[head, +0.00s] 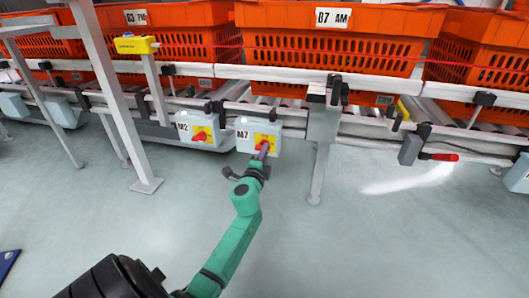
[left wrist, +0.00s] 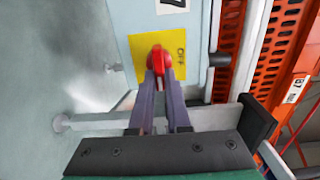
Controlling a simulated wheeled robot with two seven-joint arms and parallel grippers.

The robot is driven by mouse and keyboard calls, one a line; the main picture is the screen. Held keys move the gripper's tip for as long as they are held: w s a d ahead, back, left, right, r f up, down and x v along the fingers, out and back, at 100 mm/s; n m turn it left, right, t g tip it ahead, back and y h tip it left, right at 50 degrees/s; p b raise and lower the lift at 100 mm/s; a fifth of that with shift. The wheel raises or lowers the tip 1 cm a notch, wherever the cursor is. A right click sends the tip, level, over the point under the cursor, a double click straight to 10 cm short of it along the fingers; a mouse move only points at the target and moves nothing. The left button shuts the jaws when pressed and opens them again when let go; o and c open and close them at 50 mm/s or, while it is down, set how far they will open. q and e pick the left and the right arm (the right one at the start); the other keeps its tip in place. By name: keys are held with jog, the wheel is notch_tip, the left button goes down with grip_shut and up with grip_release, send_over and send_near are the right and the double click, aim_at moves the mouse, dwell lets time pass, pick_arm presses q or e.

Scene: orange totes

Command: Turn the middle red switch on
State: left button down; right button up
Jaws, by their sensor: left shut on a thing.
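A red switch (head: 261,144) sits on a yellow plate on the light grey box marked M7, below the conveyor. In the left wrist view the red switch (left wrist: 158,60) stands out from the yellow plate (left wrist: 196,72), with the word OFF to its right. My left gripper (head: 263,153) is at this switch, and its two purple-grey fingers (left wrist: 160,78) are shut on the red knob. The fingers hide part of the knob and plate. A second red switch (head: 199,136) on a yellow plate is on the M2 box, to the left. My right gripper is not in view.
Orange totes (head: 325,45) stand on the conveyor above, its grey rail (head: 280,76) running across. A grey support leg (head: 320,165) is right of the M7 box. A red-tipped handle (head: 445,157) sticks out farther right. The floor in front is clear.

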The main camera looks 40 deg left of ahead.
pick_arm(q)
jog(key=shift+a+r, duration=0.15)
jog(key=shift+r, duration=0.2)
jog(key=c, duration=0.9)
grip_release()
jog(key=v, duration=1.4)
jog(key=shift+s+d+f, duration=0.25)
jog(key=shift+d+f, duration=0.05)
